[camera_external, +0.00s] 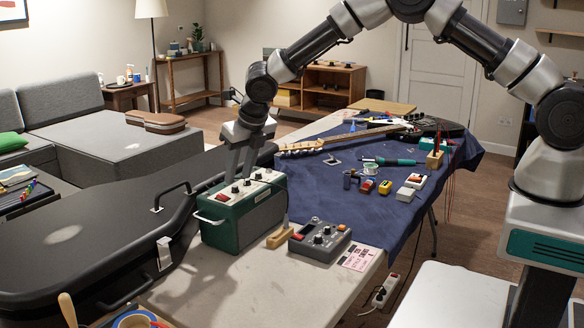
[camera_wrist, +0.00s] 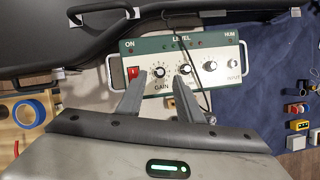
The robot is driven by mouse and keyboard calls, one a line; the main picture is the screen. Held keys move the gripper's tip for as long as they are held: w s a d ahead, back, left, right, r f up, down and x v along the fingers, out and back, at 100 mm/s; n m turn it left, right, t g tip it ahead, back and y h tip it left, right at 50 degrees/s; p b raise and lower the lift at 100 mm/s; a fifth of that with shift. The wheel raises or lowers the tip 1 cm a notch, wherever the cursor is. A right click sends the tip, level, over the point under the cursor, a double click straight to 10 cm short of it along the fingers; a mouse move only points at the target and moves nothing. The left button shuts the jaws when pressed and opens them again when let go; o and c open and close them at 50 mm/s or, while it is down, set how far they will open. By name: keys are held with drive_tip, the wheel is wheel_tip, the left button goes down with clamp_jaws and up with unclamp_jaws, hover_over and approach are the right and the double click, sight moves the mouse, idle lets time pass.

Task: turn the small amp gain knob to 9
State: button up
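The small amp (camera_external: 238,212) is a green box with a white top panel, standing on the near end of the bench beside the black guitar case. In the wrist view its panel (camera_wrist: 215,53) shows a red switch (camera_wrist: 133,74), a gain knob (camera_wrist: 159,72), a second knob (camera_wrist: 184,70) and a knob at the right (camera_wrist: 212,66). My gripper (camera_wrist: 160,80) points down at the panel, fingers apart, one on each side of the gain knob. I cannot tell whether they touch it. The knob's setting is too small to read. The gripper also shows in the external view (camera_external: 238,177).
The black guitar case (camera_external: 85,235) lies close along the amp's left. A grey pedal (camera_external: 320,240), a wooden block (camera_external: 280,236) and a pink note (camera_external: 360,257) are to its right. The blue cloth (camera_external: 330,195) holds a guitar and several small tools. A cable crosses the panel's upper middle.

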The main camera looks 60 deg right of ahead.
sight(235, 187)
drive_tip(key=shift+x, duration=1.75)
clamp_jaws()
